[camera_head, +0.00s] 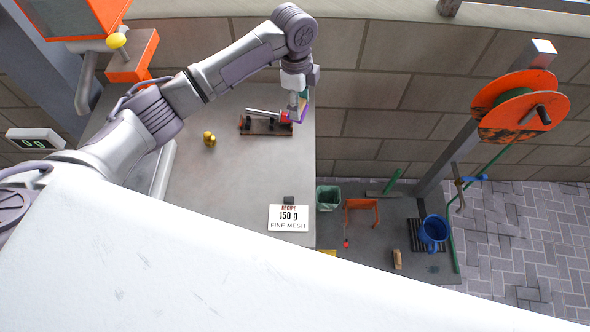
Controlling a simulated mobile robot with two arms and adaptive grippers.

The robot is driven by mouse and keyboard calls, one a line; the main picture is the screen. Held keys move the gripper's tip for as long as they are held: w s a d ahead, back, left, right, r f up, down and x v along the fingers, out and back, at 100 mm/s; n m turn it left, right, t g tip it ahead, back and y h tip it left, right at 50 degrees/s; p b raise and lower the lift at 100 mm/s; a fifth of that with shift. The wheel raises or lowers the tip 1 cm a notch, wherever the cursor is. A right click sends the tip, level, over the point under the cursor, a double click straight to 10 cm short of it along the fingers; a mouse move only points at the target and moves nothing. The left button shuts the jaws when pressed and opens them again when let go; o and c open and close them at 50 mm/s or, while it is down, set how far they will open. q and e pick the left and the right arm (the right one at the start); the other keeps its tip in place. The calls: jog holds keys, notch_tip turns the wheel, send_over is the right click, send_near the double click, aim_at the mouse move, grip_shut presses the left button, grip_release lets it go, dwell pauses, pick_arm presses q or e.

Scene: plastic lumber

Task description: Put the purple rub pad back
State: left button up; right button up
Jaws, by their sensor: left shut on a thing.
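The purple rub pad (303,109) shows as a small purple piece at the tip of my left gripper (297,104), near the right edge of the grey bench. My left gripper is shut on it, pointing down; the fingers partly hide the pad. A brown wooden rack (262,130) lies just left of and below the gripper. A metal rod-like tool (264,113) with a red end (286,117) lies along the rack, close to the pad. I cannot tell whether the pad touches the rack or the red end. My right gripper is not in view.
A small brass weight (209,138) stands left of the rack. The bench middle is clear.

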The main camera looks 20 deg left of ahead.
pick_arm(q)
jog(key=s+d+f+m+b, duration=0.3)
jog(key=s+d+m+b, duration=0.3)
jog(key=s+d, duration=0.6)
jog(key=shift+n+g+h, duration=0.4)
jog(key=w+a+f, duration=0.1)
jog(key=a+f, duration=0.1)
jog(key=a, duration=0.1)
jog(key=w+a+f+p, duration=0.1)
jog(key=a+f, duration=0.1)
jog(key=a, duration=0.1)
jog(key=w+a+f+p, duration=0.1)
jog(key=a+f, duration=0.1)
jog(key=a, duration=0.1)
jog(key=shift+w+a, duration=0.25)
jog(key=shift+w, duration=0.05)
jog(key=shift+a+f, duration=0.1)
jog(key=shift+f, duration=0.15)
notch_tip(320, 180, down, 3)
jog(key=shift+f+p, duration=0.15)
jog(key=shift+p, duration=0.55)
jog(key=shift+f, duration=0.25)
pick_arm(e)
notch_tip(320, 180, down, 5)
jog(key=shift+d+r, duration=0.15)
